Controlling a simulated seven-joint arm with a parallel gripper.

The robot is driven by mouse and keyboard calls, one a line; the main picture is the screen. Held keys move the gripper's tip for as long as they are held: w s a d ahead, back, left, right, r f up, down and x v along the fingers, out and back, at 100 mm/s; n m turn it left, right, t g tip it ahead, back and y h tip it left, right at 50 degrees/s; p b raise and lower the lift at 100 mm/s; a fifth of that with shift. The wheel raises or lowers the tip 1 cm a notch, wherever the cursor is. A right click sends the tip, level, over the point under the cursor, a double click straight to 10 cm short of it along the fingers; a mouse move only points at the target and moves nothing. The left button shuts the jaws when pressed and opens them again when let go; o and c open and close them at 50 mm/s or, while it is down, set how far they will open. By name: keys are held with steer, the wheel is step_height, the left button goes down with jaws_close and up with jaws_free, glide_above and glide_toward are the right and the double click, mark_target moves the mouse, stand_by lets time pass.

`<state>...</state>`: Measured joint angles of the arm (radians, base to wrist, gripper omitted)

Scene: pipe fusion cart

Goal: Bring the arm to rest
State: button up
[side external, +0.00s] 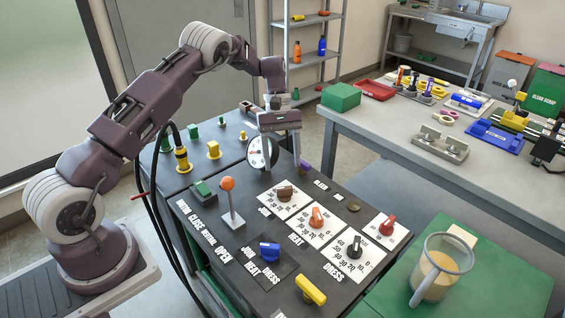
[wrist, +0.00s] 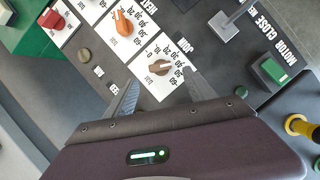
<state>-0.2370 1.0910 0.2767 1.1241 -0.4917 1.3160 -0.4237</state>
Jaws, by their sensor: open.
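My gripper (side external: 282,150) hangs over the black control panel (side external: 215,215), fingers down. In the wrist view my gripper (wrist: 160,88) shows two separated fingers with nothing between them. The brown knob (wrist: 160,67) on its white dial plate lies just beyond the fingertips in that view. The same brown knob (side external: 285,193) shows below and in front of the gripper in the side view. The exact height above the panel is hard to tell. A round gauge (side external: 263,153) stands close beside the fingers and partly overlaps them.
An orange-topped lever (side external: 228,184) stands upright on the panel. Several dials surround it, including an orange knob (side external: 317,217), a red knob (side external: 387,225) and a blue knob (side external: 269,250). A pitcher (side external: 441,268) stands on a green surface at right. A grey bench (side external: 375,135) lies behind.

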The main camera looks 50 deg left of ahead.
steer(key=s+d+r+m+t+y, duration=0.1)
steer(key=s+d+r+m, duration=0.15)
steer(key=r, duration=0.45)
steer(key=s+d+r+m+t, duration=0.1)
steer(key=s+d+r, duration=0.1)
steer(key=s+r, duration=0.35)
steer(key=s+d+r+m+t+y, duration=0.1)
steer(key=s+d+r, duration=0.15)
steer(key=r, duration=0.65)
steer(key=s+d+r+m+t+y, duration=0.1)
steer(key=s+d+m+t, duration=0.1)
steer(key=s, duration=0.9)
steer(key=s+d+r+m+t+y, duration=0.1)
steer(key=s+m, duration=0.4)
steer(key=s, duration=0.6)
steer(key=shift+d+t, duration=0.75)
steer(key=shift+t, duration=0.15)
